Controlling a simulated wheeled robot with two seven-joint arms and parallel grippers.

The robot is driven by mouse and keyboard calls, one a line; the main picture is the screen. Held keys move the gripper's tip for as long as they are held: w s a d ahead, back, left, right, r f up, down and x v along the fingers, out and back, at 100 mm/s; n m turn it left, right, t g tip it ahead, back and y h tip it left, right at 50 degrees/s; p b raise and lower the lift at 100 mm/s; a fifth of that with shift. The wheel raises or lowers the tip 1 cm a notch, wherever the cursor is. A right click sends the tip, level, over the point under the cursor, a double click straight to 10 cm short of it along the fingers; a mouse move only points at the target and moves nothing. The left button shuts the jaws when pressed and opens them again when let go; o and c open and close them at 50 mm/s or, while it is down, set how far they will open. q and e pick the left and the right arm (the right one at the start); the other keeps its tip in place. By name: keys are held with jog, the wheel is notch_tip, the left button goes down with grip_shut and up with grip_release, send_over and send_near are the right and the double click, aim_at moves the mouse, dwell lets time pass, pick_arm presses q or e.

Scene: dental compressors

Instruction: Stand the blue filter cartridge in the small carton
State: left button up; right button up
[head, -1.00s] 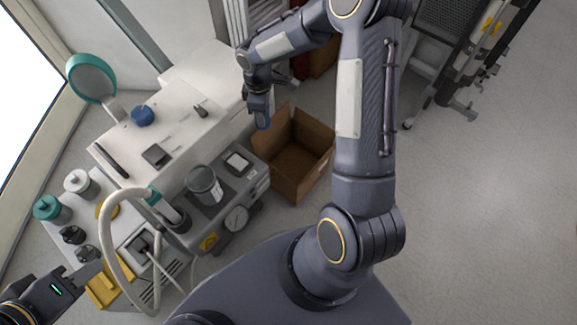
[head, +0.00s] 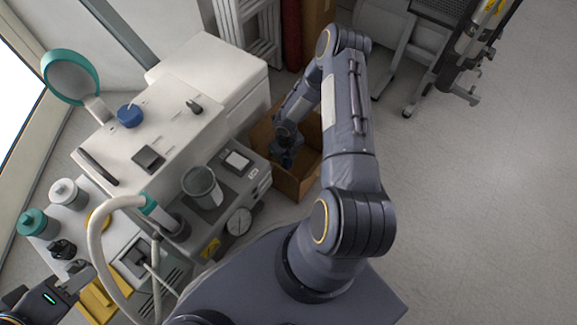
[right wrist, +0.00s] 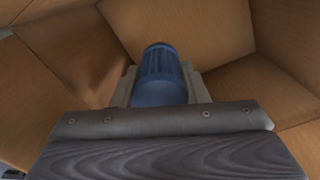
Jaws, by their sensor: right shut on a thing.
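The blue filter cartridge (right wrist: 160,76) shows in the right wrist view, held between the fingers of my right gripper (right wrist: 160,90). Brown cardboard walls of the small carton (right wrist: 190,28) surround it in that view. In the head view my right gripper (head: 284,158) reaches down into the open carton (head: 297,186), and my arm hides the cartridge there. I cannot tell whether the cartridge touches the carton's floor. My left gripper (head: 82,283) is at the lower left, near a yellow object; its finger gap is unclear.
A white cabinet (head: 150,125) with a blue knob (head: 130,115) stands left of the carton. A grey unit with a gauge (head: 239,221) and a clear cup (head: 201,187) stands in front of it. A wheeled stand is at the upper right. The floor (head: 470,200) at right is clear.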

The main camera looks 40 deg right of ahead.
aim_at(287, 166)
notch_tip(287, 166, down, 8)
jog(key=b, duration=0.3)
jog(key=shift+r, duration=0.2)
jog(key=shift+f, duration=0.1)
jog(key=o, duration=0.5)
jog(key=shift+f, duration=0.1)
jog(key=o, duration=0.5)
